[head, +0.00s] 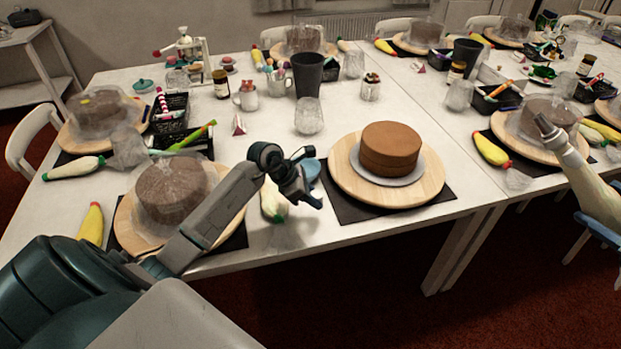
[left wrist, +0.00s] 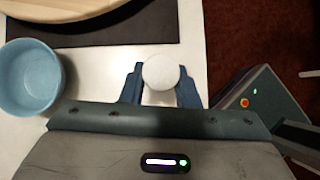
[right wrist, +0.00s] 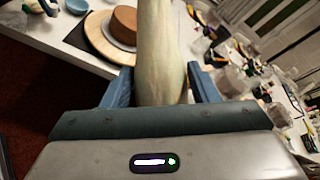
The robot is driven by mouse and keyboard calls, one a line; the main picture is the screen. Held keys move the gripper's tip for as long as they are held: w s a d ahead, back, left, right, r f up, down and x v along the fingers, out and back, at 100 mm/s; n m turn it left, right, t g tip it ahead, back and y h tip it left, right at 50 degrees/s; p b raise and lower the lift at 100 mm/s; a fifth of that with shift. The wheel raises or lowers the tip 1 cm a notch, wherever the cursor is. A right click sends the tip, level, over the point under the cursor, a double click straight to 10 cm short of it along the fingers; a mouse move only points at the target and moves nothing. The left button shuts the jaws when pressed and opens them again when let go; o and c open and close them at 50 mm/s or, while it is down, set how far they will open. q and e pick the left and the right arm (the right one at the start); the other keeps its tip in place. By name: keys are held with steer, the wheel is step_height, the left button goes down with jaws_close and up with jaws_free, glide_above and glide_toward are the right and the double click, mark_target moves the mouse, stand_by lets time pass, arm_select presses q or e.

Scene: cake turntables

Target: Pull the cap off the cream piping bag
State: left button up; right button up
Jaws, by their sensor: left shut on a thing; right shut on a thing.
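The cream piping bag (head: 597,192) is at the right edge of the head view, tilted, with its grey nozzle (head: 550,130) up and bare. My right gripper (right wrist: 161,88) is shut on the bag, which also fills the middle of the right wrist view (right wrist: 161,45). My left gripper (head: 303,190) is above the front edge of the table, well apart from the bag. In the left wrist view its fingers (left wrist: 161,82) are shut on a small white round thing (left wrist: 161,72), which looks like the cap. The cap is hard to make out in the head view.
A blue bowl (head: 311,168) stands close behind my left gripper. Another pale piping bag (head: 271,198) lies on the table beside it, partly hidden. A brown cake (head: 390,148) sits on a round wooden turntable (head: 342,168). Wrapped cakes (head: 172,188) stand around. The table front centre is partly clear.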

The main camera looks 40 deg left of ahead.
mark_target(317, 218)
steer(key=shift+w+a+r, duration=0.1)
steer(key=shift+w+r, duration=0.05)
steer(key=shift+r, duration=0.65)
arm_select(q)
steer(key=shift+a+f+b, duration=0.2)
steer(key=shift+f+b, duration=0.3)
steer(key=shift+f, duration=0.4)
steer(key=shift+a+f+b, duration=0.15)
steer(key=shift+f+b, duration=0.3)
steer(key=shift+f, duration=0.4)
steer(key=shift+a+f+b, duration=0.2)
steer(key=shift+f+b, duration=0.3)
steer(key=shift+f, duration=0.4)
arm_select(e)
steer(key=shift+f, duration=1.55)
arm_select(q)
steer(key=shift+f+b, duration=0.45)
steer(key=shift+f, duration=0.05)
arm_select(e)
steer(key=shift+f, duration=0.5)
arm_select(q)
steer(key=shift+f+b, duration=0.25)
steer(key=shift+b, duration=0.05)
arm_select(e)
steer(key=shift+f, duration=0.25)
arm_select(q)
steer(key=o, duration=1)
